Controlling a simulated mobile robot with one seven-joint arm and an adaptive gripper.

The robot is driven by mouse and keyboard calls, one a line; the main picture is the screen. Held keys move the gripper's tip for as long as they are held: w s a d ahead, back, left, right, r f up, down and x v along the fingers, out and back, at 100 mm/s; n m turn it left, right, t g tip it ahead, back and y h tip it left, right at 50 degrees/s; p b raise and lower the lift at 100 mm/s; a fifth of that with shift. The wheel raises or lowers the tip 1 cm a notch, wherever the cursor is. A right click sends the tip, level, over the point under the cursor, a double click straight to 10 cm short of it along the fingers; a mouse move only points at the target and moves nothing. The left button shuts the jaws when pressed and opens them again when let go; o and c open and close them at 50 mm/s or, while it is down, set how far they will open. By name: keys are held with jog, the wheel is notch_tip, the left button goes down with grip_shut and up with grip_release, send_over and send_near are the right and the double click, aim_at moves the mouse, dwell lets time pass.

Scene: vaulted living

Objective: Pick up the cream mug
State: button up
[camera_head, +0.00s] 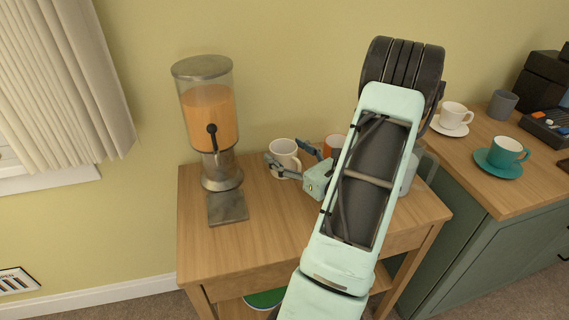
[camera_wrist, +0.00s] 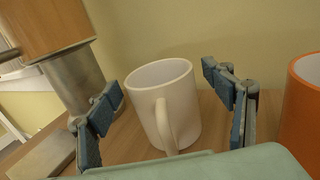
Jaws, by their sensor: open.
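The cream mug (camera_head: 284,155) stands upright on the wooden side table (camera_head: 260,228), close to the wall. In the wrist view the cream mug (camera_wrist: 172,100) fills the middle, with its handle turned toward the camera. My gripper (camera_head: 290,160) comes from the right in the head view. In the wrist view my gripper (camera_wrist: 165,108) is open, with one blue-padded finger on each side of the mug. Bare space shows between each finger and the mug. In the head view, part of the mug's lower body is hidden by a finger.
A juice dispenser (camera_head: 210,120) stands left of the mug. An orange mug (camera_head: 333,146) is close on the right, also at the right edge of the wrist view (camera_wrist: 301,115). A grey mug is partly behind my arm. A green cabinet (camera_head: 480,235) holds cups on saucers.

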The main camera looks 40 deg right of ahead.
jog(key=shift+w, duration=0.45)
jog(key=shift+c, duration=0.2)
jog(key=c, duration=1.4)
jog(key=shift+r, duration=0.1)
jog(key=shift+c, duration=0.2)
